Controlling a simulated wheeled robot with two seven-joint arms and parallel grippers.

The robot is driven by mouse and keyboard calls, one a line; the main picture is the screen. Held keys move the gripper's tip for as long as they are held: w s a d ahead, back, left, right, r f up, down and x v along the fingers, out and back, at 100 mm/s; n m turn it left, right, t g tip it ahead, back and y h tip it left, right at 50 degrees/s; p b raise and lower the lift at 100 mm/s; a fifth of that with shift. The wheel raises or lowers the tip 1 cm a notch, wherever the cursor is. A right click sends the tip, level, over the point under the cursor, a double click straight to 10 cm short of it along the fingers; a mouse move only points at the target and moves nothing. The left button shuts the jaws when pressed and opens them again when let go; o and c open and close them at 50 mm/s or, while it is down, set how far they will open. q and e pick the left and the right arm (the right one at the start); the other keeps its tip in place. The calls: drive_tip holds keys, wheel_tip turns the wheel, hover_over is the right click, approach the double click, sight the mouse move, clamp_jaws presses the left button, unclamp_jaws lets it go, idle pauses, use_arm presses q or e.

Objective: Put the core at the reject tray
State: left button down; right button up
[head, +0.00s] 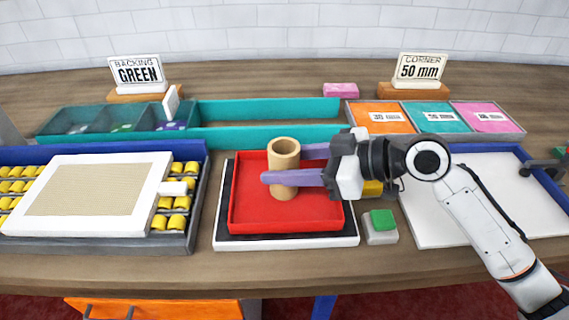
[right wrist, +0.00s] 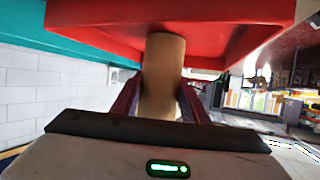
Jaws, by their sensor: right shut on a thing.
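The core (head: 284,150), a tan hollow tube, stands upright over the red tray (head: 260,221), inside its walls. My right gripper (head: 288,166) has its purple fingers shut around the core, one on the near side and one on the far side. In the right wrist view the core (right wrist: 163,75) sits between the fingers, and its far end meets the red tray (right wrist: 90,18). I cannot tell whether it bears on the floor or hangs just above it. My left gripper is not in view.
The red tray sits on a black and white base (head: 235,240). A green button on a grey block (head: 381,237) stands right of it. A framed mesh panel (head: 85,200) and yellow rolls lie left. Teal bins (head: 240,113) and labelled compartments (head: 437,118) stand behind. A white board (head: 440,225) lies right.

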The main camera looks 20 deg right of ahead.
drive_tip(key=shift+f, duration=0.1)
drive_tip(key=o, duration=1.3)
drive_tip(key=shift+r, duration=0.25)
drive_tip(key=shift+s+d, duration=0.2)
drive_tip(key=shift+d, duration=0.1)
drive_tip(key=shift+b+v, duration=0.95)
drive_tip(key=shift+v, duration=4.7)
drive_tip(key=shift+a+r, duration=0.1)
